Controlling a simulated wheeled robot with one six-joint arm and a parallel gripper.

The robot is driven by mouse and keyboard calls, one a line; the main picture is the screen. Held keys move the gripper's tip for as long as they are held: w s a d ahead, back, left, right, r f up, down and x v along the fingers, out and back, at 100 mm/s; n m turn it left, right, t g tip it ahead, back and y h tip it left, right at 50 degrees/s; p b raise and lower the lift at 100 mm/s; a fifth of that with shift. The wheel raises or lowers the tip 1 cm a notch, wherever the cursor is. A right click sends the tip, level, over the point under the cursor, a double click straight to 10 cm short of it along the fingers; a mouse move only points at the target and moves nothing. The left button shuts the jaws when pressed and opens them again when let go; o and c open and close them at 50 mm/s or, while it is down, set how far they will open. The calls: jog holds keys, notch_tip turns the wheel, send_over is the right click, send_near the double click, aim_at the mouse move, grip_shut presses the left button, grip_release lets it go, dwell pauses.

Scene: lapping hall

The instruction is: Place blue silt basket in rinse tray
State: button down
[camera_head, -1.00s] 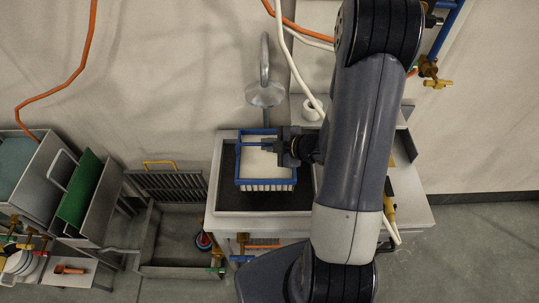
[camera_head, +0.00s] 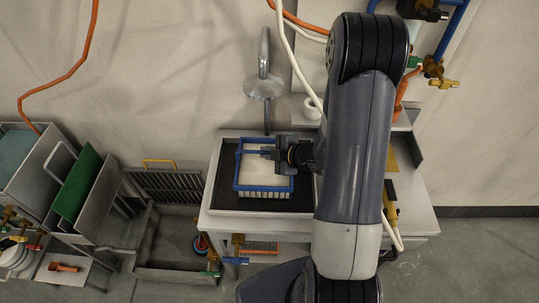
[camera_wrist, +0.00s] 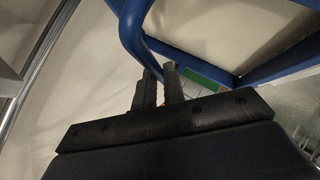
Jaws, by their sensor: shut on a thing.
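The blue silt basket (camera_head: 265,190) has a blue frame and white inside, and shows over the dark tray on the bench in the head view. The rinse tray (camera_head: 222,188) is a dark, shallow rectangle with a pale rim. My gripper (camera_head: 272,153) is shut on the basket's blue bar at its upper side. In the wrist view the fingers (camera_wrist: 159,88) close around the blue bar (camera_wrist: 131,30). I cannot tell whether the basket's underside touches the tray.
A shower-like metal head (camera_head: 264,86) hangs just behind the tray. A floor basin with a grate (camera_head: 172,187) lies left of the bench. A green panel (camera_head: 77,185) stands in a metal rack farther left. Brass valves (camera_head: 433,70) are at the upper right.

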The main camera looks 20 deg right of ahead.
jog(key=c, duration=1.5)
grip_release()
jog(key=shift+f, duration=0.1)
jog(key=shift+s+d+r, duration=0.15)
jog(key=shift+r, duration=0.15)
jog(key=v, duration=1.1)
jog(key=shift+s+p, duration=0.25)
jog(key=shift+p, duration=0.2)
